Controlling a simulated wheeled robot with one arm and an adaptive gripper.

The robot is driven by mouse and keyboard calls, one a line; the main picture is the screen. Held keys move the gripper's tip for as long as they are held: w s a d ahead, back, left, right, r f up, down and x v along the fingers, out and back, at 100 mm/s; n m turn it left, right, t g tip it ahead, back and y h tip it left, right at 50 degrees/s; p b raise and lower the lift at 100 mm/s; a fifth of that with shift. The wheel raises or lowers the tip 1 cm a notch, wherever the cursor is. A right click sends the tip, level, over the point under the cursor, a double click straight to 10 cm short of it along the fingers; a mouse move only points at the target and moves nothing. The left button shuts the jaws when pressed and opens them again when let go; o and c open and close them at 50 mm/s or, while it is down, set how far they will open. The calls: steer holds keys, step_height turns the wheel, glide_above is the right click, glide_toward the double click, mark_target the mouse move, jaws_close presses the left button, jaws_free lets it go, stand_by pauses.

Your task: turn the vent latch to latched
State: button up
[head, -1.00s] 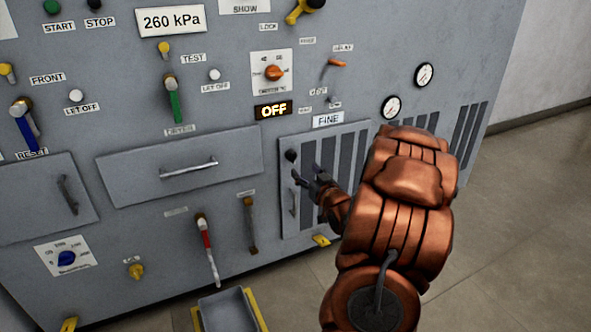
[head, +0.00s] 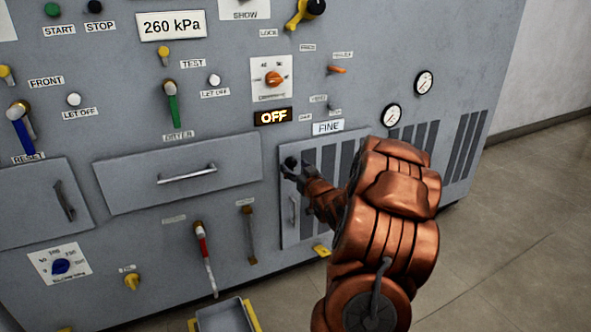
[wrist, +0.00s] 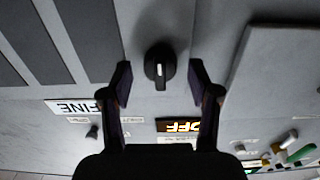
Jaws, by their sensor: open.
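The vent latch appears to be the black round knob (head: 291,161) at the upper left corner of the slatted vent door. In the wrist view the knob (wrist: 159,62) has a raised grip bar with a white mark, lined up with the picture's vertical. My gripper (head: 293,172) is at the knob and partly hides it in the head view. In the wrist view my gripper (wrist: 160,80) is open, with one dark finger on each side of the knob. A gap shows on both sides, and I cannot tell how deep the fingers reach.
The vent door (head: 318,205) has a vertical handle (head: 293,211) below the knob. A lit OFF display (head: 273,116) and a FINE label (head: 328,127) sit above. A drawer (head: 180,172) is to the left. Open floor (head: 510,240) lies to the right.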

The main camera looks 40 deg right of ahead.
steer(key=shift+c, duration=0.3)
steer(key=c, duration=1.1)
steer(key=n, duration=0.4)
steer(key=shift+n+b, duration=0.3)
steer(key=shift+b, duration=0.1)
steer(key=n+b, duration=0.1)
steer(key=n, duration=0.3)
steer(key=shift+f+n, duration=0.1)
steer(key=shift+n, duration=0.2)
steer(key=n+b, duration=0.1)
steer(key=n, duration=0.3)
steer(key=shift+n+b, duration=0.85)
steer(key=shift+n, duration=1.55)
steer(key=shift+r, duration=0.2)
